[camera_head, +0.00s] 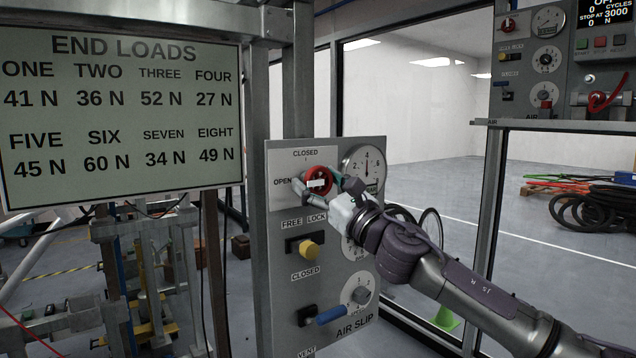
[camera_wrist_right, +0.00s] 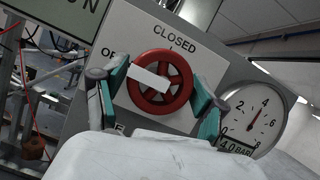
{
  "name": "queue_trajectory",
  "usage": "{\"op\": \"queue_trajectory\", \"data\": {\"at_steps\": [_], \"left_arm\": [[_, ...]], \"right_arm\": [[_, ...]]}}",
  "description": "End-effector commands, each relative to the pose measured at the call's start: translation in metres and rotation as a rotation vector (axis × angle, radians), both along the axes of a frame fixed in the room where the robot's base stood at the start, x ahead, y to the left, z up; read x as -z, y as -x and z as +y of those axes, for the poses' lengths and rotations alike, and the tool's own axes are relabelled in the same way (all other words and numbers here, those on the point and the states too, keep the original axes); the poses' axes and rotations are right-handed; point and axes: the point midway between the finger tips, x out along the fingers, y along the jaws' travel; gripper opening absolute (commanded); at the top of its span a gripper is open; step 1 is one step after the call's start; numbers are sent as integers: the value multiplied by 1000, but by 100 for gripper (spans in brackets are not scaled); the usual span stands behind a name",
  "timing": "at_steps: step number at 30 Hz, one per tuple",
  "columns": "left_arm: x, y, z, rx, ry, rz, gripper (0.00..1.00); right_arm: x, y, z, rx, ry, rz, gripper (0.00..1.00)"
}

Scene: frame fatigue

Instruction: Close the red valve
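The red valve (camera_head: 318,182) is a small round handwheel on a grey panel, under the word CLOSED and right of the word OPEN. It also shows in the right wrist view (camera_wrist_right: 178,96), with a white bar across it that points left towards OPEN. My right gripper (camera_head: 324,188) is at the wheel. In the right wrist view its two teal-padded fingers (camera_wrist_right: 160,80) are spread, one on each side of the wheel. Whether the pads touch the rim I cannot tell. My left gripper is not in view.
A pressure gauge (camera_head: 366,166) is right of the wheel. Below are a yellow knob (camera_head: 309,250) and a blue lever (camera_head: 332,316). A large END LOADS sign (camera_head: 120,120) is at the left. A metal post stands behind the panel; open floor lies beyond the glass.

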Motion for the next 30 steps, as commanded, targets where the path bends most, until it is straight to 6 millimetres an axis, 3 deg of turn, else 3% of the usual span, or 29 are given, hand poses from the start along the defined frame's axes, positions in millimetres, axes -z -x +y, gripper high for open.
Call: {"op": "queue_trajectory", "data": {"at_steps": [1, 6, 17, 30], "left_arm": [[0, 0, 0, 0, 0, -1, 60], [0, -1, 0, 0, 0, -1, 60], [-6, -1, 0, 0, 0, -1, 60], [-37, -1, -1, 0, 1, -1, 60]], "right_arm": [[0, 0, 0, 0, 0, 0, 57], [0, 0, 0, 0, 0, 0, 28], [0, 0, 0, -1, -47, 37, 28], [-3, 1, 2, -1, -327, 241, 28]]}}
